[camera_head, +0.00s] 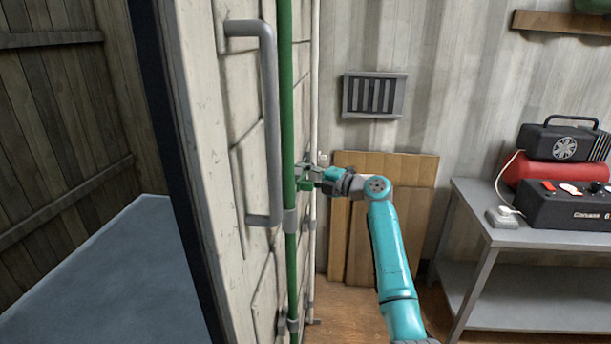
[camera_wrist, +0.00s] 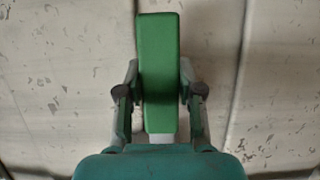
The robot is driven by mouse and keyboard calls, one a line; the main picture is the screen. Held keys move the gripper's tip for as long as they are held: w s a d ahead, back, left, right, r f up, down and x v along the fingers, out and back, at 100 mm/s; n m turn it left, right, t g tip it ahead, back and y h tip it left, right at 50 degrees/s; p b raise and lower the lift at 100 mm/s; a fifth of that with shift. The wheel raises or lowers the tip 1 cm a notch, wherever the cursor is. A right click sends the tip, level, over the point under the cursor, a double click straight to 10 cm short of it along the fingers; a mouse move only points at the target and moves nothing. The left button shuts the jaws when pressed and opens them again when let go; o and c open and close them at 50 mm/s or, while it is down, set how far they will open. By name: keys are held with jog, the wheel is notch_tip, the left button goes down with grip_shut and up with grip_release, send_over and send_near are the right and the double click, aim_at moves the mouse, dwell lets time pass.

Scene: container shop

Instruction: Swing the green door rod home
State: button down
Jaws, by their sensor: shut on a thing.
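The green door rod (camera_head: 287,110) runs upright along the edge of the pale door (camera_head: 215,90). A short green handle (camera_head: 306,185) sticks out from the rod at mid height. My gripper (camera_head: 308,176) is at this handle, reaching in from the right. In the wrist view the green handle (camera_wrist: 158,75) stands between the two fingers of my gripper (camera_wrist: 160,95), which are shut on it. The fingers hide part of the handle's sides. A white rod (camera_head: 314,90) stands just right of the green one.
A grey pull bar (camera_head: 268,120) is on the door left of the rods. Brown boards (camera_head: 400,215) lean on the wall behind my arm. A vent (camera_head: 374,96) is above.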

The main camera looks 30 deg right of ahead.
jog(key=shift+a, duration=0.1)
jog(key=c, duration=0.7)
grip_release()
jog(key=shift+s+d, duration=0.3)
jog(key=shift+d, duration=0.05)
jog(key=v, duration=1.1)
jog(key=shift+f, duration=0.1)
